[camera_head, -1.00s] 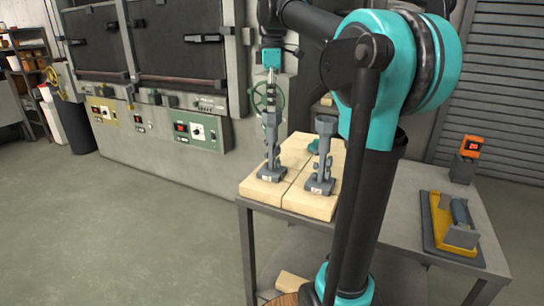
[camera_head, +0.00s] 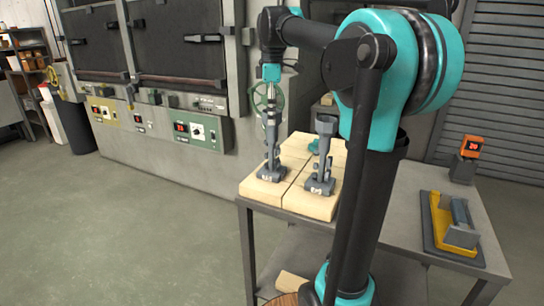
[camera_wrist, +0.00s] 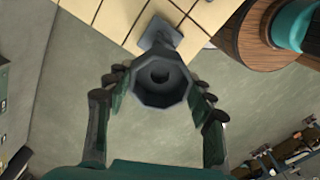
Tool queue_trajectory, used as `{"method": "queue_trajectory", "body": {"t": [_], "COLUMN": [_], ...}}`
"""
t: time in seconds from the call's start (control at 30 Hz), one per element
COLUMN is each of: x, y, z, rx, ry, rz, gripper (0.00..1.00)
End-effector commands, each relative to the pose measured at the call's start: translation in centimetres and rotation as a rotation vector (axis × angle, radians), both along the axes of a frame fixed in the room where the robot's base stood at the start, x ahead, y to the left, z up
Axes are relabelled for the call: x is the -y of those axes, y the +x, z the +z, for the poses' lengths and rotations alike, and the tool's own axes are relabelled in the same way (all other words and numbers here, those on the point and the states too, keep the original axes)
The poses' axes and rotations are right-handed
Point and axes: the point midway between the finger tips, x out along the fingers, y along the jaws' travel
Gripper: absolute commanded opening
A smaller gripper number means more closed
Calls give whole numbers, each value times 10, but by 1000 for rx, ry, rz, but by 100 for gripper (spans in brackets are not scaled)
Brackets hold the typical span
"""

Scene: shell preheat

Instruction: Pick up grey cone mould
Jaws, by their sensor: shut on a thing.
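A grey cone mould (camera_head: 271,168) with a flared cup and a stepped foot stands upright at the left on the pale blocks in the head view. My gripper (camera_head: 271,122) is above it, pointing down, with its fingers at the mould's upper part. In the wrist view, the mould's round, hollow cup (camera_wrist: 160,78) sits between the two dark jointed fingers of my gripper (camera_wrist: 162,92), which is shut on it. The foot appears to rest on the blocks. The fingers partly hide the cup in the head view.
A second grey mould (camera_head: 323,155) stands close on the right, on the same pale blocks (camera_head: 310,205). A yellow-and-grey tool (camera_head: 452,225) and an orange display (camera_head: 471,146) are on the table's right. A furnace wall with control boxes (camera_head: 202,132) stands behind.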

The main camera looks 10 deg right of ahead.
Motion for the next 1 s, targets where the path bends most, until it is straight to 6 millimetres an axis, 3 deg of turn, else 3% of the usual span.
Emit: {"method": "queue_trajectory", "body": {"t": [0.03,0.2,0.67,0.87,1.0], "x": [0,0,0,0,0], "y": [0,0,0,0,0], "z": [0,0,8,38,77], "rx": [0,0,0,0,0], "ry": [0,0,0,0,0], "rz": [0,0,0,0,0], "gripper": [18,0,0,0,0]}}
